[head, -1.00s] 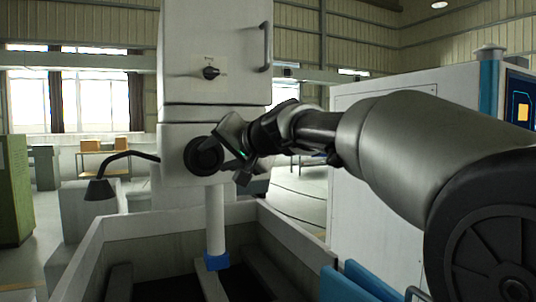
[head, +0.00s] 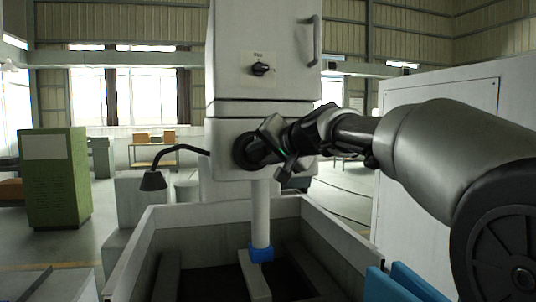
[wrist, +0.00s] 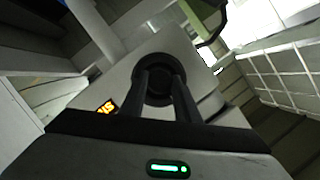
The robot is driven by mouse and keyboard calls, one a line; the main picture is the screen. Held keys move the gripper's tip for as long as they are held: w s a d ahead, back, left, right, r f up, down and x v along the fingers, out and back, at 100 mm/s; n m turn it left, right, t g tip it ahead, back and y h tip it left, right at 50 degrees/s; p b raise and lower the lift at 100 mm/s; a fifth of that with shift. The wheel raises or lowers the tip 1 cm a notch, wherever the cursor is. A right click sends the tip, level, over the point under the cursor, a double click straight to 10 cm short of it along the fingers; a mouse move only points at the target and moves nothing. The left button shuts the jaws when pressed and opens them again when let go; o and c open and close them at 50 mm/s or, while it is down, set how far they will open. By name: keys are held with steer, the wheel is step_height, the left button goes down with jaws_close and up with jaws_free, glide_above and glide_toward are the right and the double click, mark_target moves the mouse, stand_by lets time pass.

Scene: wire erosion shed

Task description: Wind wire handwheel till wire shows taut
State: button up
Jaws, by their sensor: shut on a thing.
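The black round handwheel (head: 239,152) is on the front of the white machine head, below the seam. My gripper (head: 259,152) reaches it from the right and covers much of its face. In the wrist view, both dark fingers of my gripper (wrist: 160,80) run close together onto the handwheel (wrist: 153,60) and are shut on it. The exact grip point is hidden between the fingers. A small orange lit display (wrist: 106,107) shows left of the fingers in the wrist view, tilted and not readable. I cannot make out any wire.
A black selector knob (head: 260,69) and a door handle (head: 316,41) are above the handwheel. A dark lamp on a bent arm (head: 153,180) stands to the left. Below is an open walled tank (head: 178,214) with a white column (head: 261,215). A white cabinet (head: 440,90) is at right.

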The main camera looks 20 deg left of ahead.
steer(key=shift+f, duration=0.15)
steer(key=shift+d+f+m+y+b, duration=0.15)
steer(key=shift+m+y+b, duration=0.2)
steer(key=shift+b, duration=0.5)
steer(key=m+y+b, duration=0.1)
steer(key=b, duration=0.1)
steer(key=shift+w+f+m+b, duration=0.1)
steer(key=shift+f+m+b, duration=0.05)
steer(key=shift+m+b, duration=0.25)
steer(key=shift+m+y+b, duration=0.25)
steer(key=shift+m+b, duration=0.6)
steer(key=shift+b, duration=0.3)
steer(key=shift+m+y+b, duration=0.4)
steer(key=shift+m+b, duration=0.4)
steer(key=shift+b, duration=0.2)
steer(key=o, duration=1)
steer(key=shift+o, duration=0.2)
steer(key=shift+r, duration=0.2)
